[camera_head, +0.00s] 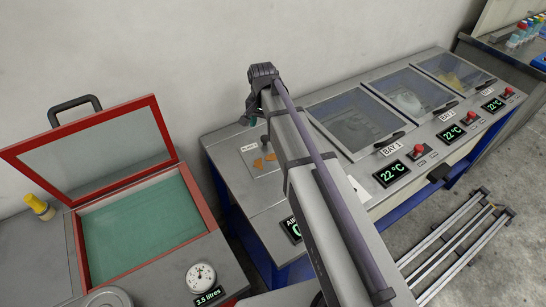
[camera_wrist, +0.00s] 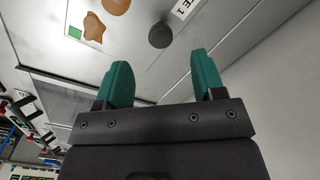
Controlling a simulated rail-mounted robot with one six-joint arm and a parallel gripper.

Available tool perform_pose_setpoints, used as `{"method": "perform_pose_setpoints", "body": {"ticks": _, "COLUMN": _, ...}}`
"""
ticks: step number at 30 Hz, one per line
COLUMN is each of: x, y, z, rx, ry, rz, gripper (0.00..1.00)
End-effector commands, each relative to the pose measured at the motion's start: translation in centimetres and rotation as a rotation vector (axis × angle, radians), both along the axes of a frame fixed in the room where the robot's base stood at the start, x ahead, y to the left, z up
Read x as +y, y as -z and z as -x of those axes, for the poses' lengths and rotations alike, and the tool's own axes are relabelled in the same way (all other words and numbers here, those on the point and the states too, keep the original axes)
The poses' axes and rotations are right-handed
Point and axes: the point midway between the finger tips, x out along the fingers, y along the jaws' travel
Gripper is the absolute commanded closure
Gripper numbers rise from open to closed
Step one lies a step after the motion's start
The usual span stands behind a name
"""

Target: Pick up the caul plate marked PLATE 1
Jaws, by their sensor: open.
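The caul plate (camera_head: 262,172) is a flat grey plate with orange patches, lying on the metal bench left of the bays. Its white label shows in the head view, and my arm hides its right side. In the wrist view, the plate (camera_wrist: 130,45) shows orange patches, a green square, a dark round knob (camera_wrist: 160,35) and a label of which only "E 1" is readable. My gripper (camera_wrist: 160,65) is open, its two green fingers apart with nothing between them. The knob lies just beyond the fingertips in that view. In the head view the fingers are mostly hidden by my arm.
A red-framed box (camera_head: 140,222) with a raised lid stands at left, with a yellow-capped item (camera_head: 39,207) beside it. Several clear-lidded bays (camera_head: 357,120) with 22 °C displays and red buttons line the bench at right. A wall stands close behind.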

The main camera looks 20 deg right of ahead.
Motion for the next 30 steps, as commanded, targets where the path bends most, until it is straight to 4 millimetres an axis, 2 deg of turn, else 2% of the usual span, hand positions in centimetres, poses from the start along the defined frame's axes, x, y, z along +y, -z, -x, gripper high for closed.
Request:
{"method": "perform_pose_setpoints", "body": {"ticks": 1, "x": 0.0, "y": 2.2, "z": 0.0, "rx": 0.0, "ry": 0.0, "rz": 0.0, "gripper": 0.37}}
{"method": "perform_pose_setpoints", "body": {"ticks": 3, "x": 0.0, "y": 2.9, "z": 0.0, "rx": 0.0, "ry": 0.0, "rz": 0.0, "gripper": 0.37}}
{"method": "perform_pose_setpoints", "body": {"ticks": 8, "x": 0.0, "y": 2.8, "z": 0.0, "rx": 0.0, "ry": -0.001, "rz": 0.0, "gripper": 0.37}}
{"method": "perform_pose_setpoints", "body": {"ticks": 16, "x": -0.3, "y": 7.8, "z": -0.5, "rx": 0.0, "ry": -0.001, "rz": 0.0, "gripper": 0.37}}
{"method": "perform_pose_setpoints", "body": {"ticks": 24, "x": -0.3, "y": 7.6, "z": -0.5, "rx": 0.0, "ry": -0.001, "rz": 0.0, "gripper": 0.37}}
{"method": "perform_pose_setpoints", "body": {"ticks": 30, "x": -0.3, "y": 7.6, "z": -0.5, "rx": 0.0, "ry": -0.002, "rz": 0.0, "gripper": 0.56}}
